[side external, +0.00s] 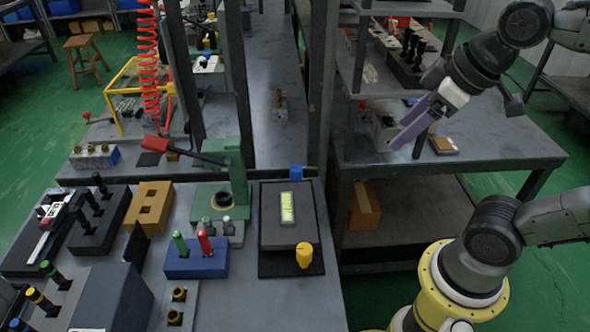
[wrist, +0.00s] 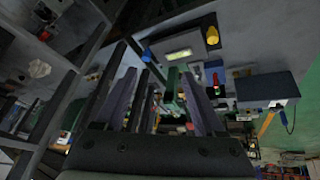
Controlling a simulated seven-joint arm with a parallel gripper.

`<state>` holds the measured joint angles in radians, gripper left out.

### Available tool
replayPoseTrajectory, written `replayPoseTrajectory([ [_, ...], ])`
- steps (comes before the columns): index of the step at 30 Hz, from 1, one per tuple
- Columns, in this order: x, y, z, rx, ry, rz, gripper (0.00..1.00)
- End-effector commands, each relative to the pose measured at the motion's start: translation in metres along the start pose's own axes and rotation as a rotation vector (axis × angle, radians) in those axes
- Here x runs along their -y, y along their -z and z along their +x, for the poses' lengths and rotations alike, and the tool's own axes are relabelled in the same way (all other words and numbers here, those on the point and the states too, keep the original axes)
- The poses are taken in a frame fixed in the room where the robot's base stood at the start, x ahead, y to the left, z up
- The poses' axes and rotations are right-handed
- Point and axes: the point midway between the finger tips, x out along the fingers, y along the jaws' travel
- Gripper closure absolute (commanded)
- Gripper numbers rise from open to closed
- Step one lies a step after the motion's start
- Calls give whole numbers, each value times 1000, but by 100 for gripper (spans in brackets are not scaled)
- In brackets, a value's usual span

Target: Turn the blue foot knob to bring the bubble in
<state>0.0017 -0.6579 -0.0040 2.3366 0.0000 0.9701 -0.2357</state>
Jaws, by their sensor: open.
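A dark square plate (side external: 268,235) lies on the bench with a pale yellow-green bubble vial (side external: 288,208) in its middle. The blue foot knob (side external: 296,172) stands at its far edge and a yellow knob (side external: 304,255) at its near edge. The bubble's position in the vial is too small to tell. My gripper (side external: 405,148) is open and empty, raised to the right of the plate and well apart from it. In the wrist view, the blue knob (wrist: 147,54), vial (wrist: 178,54) and yellow knob (wrist: 212,36) show beyond the fingers.
A green press (side external: 236,165) with a red-tipped lever stands just left of the plate. A blue block (side external: 196,262) with green and red pegs is nearby. A dark shelf post (side external: 322,90) rises between my gripper and the plate's far side.

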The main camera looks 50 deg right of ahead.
Motion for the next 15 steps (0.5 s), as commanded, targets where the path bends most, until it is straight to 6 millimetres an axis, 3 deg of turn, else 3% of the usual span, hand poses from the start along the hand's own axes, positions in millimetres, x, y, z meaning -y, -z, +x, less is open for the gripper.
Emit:
replayPoseTrajectory([
  [8,-22,77,12,91,26,-167,29],
  [15,-42,141,63,205,75,-287,29],
])
